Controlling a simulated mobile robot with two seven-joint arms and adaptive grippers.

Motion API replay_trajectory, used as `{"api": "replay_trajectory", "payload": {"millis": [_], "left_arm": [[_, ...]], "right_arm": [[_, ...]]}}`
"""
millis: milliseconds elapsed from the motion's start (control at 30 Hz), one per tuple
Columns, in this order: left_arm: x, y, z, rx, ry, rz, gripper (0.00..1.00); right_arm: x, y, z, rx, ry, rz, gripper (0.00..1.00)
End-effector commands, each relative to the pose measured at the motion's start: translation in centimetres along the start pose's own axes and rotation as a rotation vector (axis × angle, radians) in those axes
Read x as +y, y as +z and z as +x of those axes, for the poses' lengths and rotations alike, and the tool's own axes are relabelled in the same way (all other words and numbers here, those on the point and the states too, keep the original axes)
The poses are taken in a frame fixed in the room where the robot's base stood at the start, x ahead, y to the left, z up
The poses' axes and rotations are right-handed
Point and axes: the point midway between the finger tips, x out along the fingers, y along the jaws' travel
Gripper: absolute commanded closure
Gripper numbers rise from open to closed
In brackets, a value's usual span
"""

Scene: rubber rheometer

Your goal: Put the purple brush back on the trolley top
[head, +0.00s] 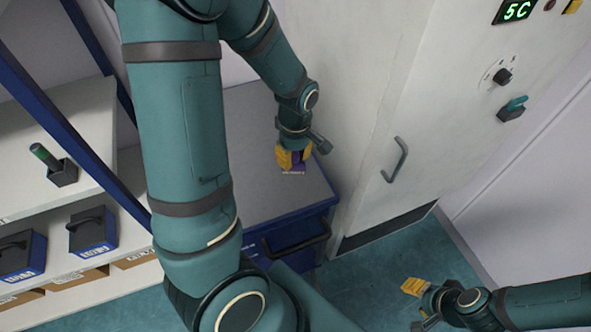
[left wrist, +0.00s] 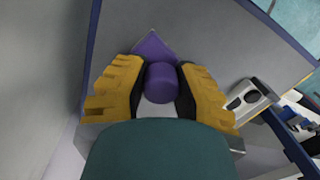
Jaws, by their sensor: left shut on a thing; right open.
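The purple brush (left wrist: 161,83) is between the yellow fingers of my left gripper (left wrist: 160,92) in the left wrist view, with its wider purple end pointing away from the wrist. In the head view my left gripper (head: 293,158) is shut on the brush (head: 299,168), over the grey top of the blue trolley (head: 245,130). I cannot tell whether the brush touches the top. My right gripper (head: 412,287) is open and empty at the lower right, above the floor.
A tall grey cabinet (head: 365,110) with a handle stands just right of the trolley. Shelves at the left hold a dark block with a green handle (head: 55,165) and blue-black boxes (head: 92,232).

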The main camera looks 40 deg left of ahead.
Motion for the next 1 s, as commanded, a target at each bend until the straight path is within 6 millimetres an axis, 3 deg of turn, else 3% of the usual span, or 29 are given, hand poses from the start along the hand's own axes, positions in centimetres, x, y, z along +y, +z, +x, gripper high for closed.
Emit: {"api": "replay_trajectory", "payload": {"millis": [400,800,833,900,1000], "left_arm": [[0.2,-0.1,4.4,0.000,-0.001,0.000,1.00],[0.3,-0.1,4.8,0.000,0.002,0.000,1.00],[0.3,-0.1,4.9,0.000,0.002,0.000,0.67],[0.3,-0.1,4.8,0.000,0.002,0.000,0.48],[0.3,-0.1,4.8,0.000,0.002,0.000,0.48]], "right_arm": [[0.5,0.2,1.2,-0.003,-0.001,-0.002,0.53],[0.5,0.1,1.5,-0.001,-0.001,-0.002,0.53],[0.5,0.1,1.5,0.000,-0.001,-0.002,0.53],[0.5,0.1,1.4,0.000,0.000,-0.002,0.53],[0.5,0.1,1.4,0.000,0.000,-0.002,0.53]]}}
